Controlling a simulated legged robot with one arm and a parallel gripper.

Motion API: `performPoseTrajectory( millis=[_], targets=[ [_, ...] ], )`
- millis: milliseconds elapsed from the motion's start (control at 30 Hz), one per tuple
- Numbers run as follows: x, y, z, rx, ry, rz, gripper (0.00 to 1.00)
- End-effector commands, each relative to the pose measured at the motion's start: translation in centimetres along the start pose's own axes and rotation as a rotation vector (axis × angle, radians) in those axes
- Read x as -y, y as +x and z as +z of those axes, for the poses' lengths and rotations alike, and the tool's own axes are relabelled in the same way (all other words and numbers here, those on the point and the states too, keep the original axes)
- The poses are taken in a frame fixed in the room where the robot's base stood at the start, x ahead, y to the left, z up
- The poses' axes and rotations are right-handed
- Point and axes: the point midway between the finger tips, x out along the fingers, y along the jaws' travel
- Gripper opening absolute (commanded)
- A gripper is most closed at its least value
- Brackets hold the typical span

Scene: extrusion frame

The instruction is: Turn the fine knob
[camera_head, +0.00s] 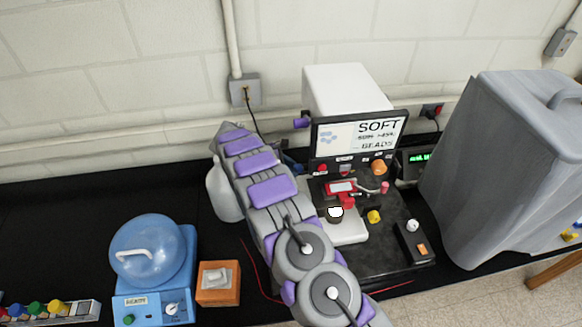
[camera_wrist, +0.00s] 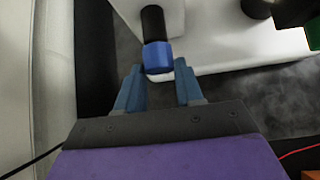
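A blue knob (camera_wrist: 157,57) on a black shaft sticks out from the white body of the device in the wrist view. I take it for the fine knob, though no label on it can be read. My gripper (camera_wrist: 158,69) has two blue fingers, spread apart, with one tip to each side of the knob's near end. A gap shows between the fingers, and I cannot tell whether either tip touches the knob. In the head view my purple and grey arm covers the left side of the device (camera_head: 340,90), and the gripper is mostly hidden.
A screen (camera_head: 357,134) is mounted on the device. A large grey bin (camera_head: 490,170) stands to the right. A white jug (camera_head: 222,190) is beside my arm. A blue machine (camera_head: 155,265) and an orange block (camera_head: 219,284) stand left. Thin red and black cables lie nearby.

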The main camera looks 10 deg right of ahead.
Motion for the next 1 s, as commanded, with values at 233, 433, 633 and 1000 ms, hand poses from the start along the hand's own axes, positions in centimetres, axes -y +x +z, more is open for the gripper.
performPoseTrajectory(
  millis=[233, 433, 633, 1000],
  targets=[
    [-0.1, 0.5, 0.5, -0.010, 0.002, 0.003, 0.09],
    [-0.2, 0.8, 0.8, -0.009, 0.003, 0.000, 0.06],
    [-0.2, 0.9, 1.0, -0.008, 0.004, -0.001, 0.06],
    [0.0, 1.3, 1.1, -0.008, 0.041, 0.035, 0.06]
  ],
)
